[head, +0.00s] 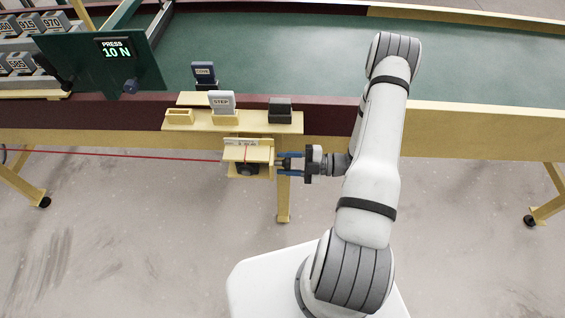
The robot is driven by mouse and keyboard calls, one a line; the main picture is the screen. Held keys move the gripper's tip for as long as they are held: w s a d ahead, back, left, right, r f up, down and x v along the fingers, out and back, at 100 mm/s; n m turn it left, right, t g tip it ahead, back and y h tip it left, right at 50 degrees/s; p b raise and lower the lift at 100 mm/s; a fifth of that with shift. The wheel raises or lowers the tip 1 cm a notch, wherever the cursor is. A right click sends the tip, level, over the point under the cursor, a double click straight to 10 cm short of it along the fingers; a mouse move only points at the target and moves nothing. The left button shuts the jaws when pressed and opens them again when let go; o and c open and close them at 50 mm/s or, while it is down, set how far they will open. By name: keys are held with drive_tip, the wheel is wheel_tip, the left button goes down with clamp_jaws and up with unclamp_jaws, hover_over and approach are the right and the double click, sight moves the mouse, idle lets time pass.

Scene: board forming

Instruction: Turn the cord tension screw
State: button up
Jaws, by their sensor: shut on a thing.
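A small yellow bracket box (235,154) hangs at the table's front edge, with a small scale on its top and a dark part (247,169) below. The red cord (120,154) runs taut from the left into this box. My gripper (283,162) comes from the right, level with the box, its blue-edged fingers shut at the box's right side. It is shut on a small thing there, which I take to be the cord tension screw. The screw itself is mostly hidden between the fingers, and its turn angle cannot be seen.
Above the box, a yellow shelf (250,122) carries a grey "STEP" block (221,102), a dark block (280,109) and an empty yellow socket (180,117). A dark "CODE" block (204,74) stands behind. A green panel (118,50) reads "PRESS 10 N". Floor below is clear.

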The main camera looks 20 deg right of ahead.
drive_tip(key=shift+w+d+r, duration=0.15)
drive_tip(key=shift+w+r, duration=0.05)
drive_tip(key=o, duration=0.9)
drive_tip(key=shift+f, duration=0.1)
drive_tip(key=shift+o, duration=0.3)
drive_tip(key=shift+s, duration=0.1)
drive_tip(key=b+v, duration=0.2)
drive_tip(key=v, duration=0.5)
drive_tip(key=shift+d, duration=0.3)
drive_tip(key=shift+s, duration=0.1)
